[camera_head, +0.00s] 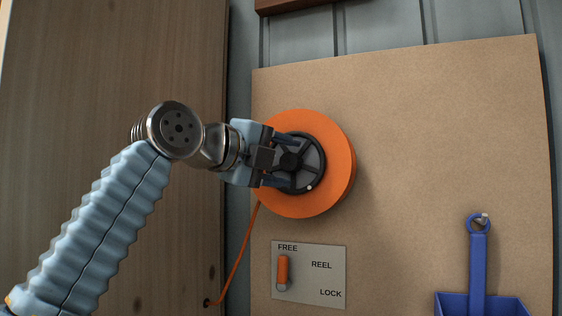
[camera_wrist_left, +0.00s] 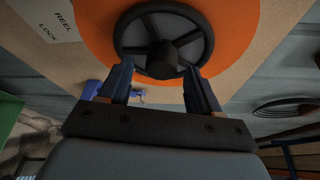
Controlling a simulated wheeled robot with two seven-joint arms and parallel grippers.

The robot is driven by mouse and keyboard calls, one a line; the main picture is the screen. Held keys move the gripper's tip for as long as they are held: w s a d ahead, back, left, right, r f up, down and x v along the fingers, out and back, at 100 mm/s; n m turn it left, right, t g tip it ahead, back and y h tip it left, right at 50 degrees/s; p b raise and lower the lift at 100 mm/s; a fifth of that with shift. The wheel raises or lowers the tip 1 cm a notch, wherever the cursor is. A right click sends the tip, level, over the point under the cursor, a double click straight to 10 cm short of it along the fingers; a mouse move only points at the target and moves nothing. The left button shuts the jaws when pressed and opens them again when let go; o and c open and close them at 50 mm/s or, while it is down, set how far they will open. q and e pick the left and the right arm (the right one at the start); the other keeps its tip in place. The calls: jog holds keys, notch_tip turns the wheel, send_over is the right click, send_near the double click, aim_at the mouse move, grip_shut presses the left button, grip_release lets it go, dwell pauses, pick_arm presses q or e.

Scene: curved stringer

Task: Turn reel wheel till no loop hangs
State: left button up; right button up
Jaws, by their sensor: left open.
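The orange reel (camera_head: 338,165) is mounted on a tan board, with a dark spoked wheel (camera_head: 314,153) on its face. The wheel also shows in the left wrist view (camera_wrist_left: 203,22), with a dark hub at its middle. My left gripper (camera_head: 285,162) is at the wheel, its two fingers open and spread on either side of the hub area. In the left wrist view the fingertips (camera_wrist_left: 160,72) overlap the near rim; I cannot tell whether they touch it. An orange cord (camera_head: 241,250) runs from the reel's lower left to a hole in the wood panel, slightly bowed. My right gripper is out of view.
A grey plate (camera_head: 321,288) below the reel reads FREE, REEL and LOCK; its orange lever (camera_head: 283,269) points up toward FREE. A blue tool (camera_head: 478,265) hangs on a peg at lower right, over a blue holder (camera_head: 453,303). The board right of the reel is bare.

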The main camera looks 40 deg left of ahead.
pick_arm(q)
jog(key=s+a+r, duration=0.1)
jog(key=s, duration=1.2)
jog(key=shift+s+r, duration=0.15)
jog(key=shift+s, duration=0.25)
